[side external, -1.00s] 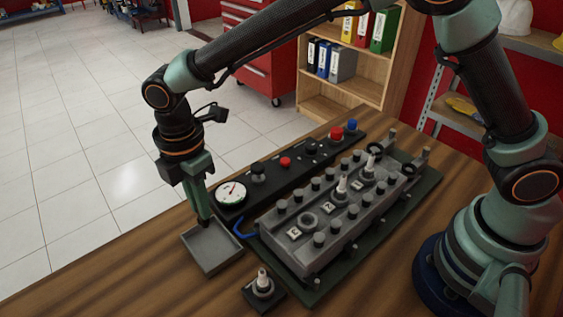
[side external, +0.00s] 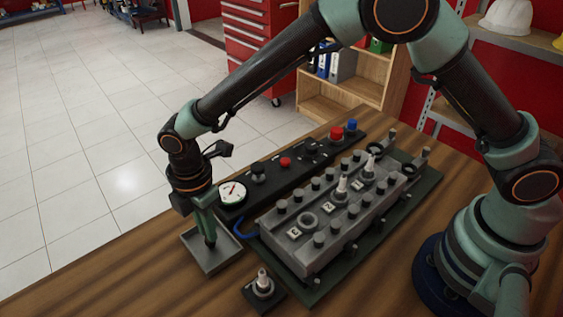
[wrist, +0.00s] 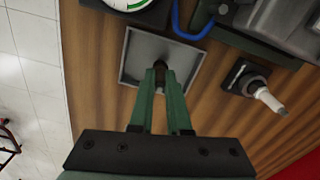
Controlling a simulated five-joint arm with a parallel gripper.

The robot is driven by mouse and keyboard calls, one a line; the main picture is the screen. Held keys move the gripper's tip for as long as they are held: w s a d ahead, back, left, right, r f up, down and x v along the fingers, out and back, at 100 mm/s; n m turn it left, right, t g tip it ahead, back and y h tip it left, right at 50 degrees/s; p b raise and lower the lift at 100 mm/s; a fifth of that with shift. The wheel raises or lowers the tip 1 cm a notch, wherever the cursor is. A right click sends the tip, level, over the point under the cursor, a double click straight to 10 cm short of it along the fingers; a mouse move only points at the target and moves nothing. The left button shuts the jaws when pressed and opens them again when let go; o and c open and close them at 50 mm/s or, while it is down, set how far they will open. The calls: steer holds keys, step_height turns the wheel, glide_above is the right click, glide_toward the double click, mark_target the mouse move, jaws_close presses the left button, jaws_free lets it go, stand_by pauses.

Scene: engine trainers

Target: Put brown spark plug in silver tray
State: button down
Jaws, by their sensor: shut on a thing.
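The silver tray (side external: 225,262) is a shallow square grey dish on the wooden table, left of the engine block. It also shows in the wrist view (wrist: 134,58). My gripper (side external: 209,240) points down over the tray, fingertips within its outline; it also shows in the wrist view (wrist: 160,68). It is shut on a small dark brown piece (wrist: 159,64), which I take to be the brown spark plug. Most of it is hidden between the fingers. I cannot tell whether it touches the tray floor.
A white-topped spark plug (side external: 263,284) stands in a black holder right of the tray. The engine block (side external: 325,225) sits on a dark green base, with white plugs in it. A gauge (side external: 232,192) on a black panel and a blue hook (side external: 243,230) are close behind the tray.

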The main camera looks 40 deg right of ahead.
steer(key=c, duration=0.9)
jaws_free()
step_height(320, 180, up, 12)
steer(key=d+r+m+t+y, duration=0.1)
steer(key=d+r+m, duration=0.3)
steer(key=d, duration=0.3)
steer(key=d+r+m+t, duration=0.1)
steer(key=d+r+m, duration=0.35)
steer(key=d, duration=0.35)
steer(key=s+d+m+t, duration=0.1)
steer(key=s+d+m, duration=0.2)
steer(key=d+m, duration=0.1)
steer(key=s+d+m+t, duration=0.1)
steer(key=s+d+m, duration=0.2)
steer(key=d, duration=0.3)
steer(key=s+d+m+t+h, duration=0.1)
steer(key=s+d+m, duration=0.2)
steer(key=d+m, duration=0.2)
steer(key=shift+d+r+t, duration=0.25)
steer(key=shift+r+t, duration=0.05)
steer(key=shift+o, duration=0.4)
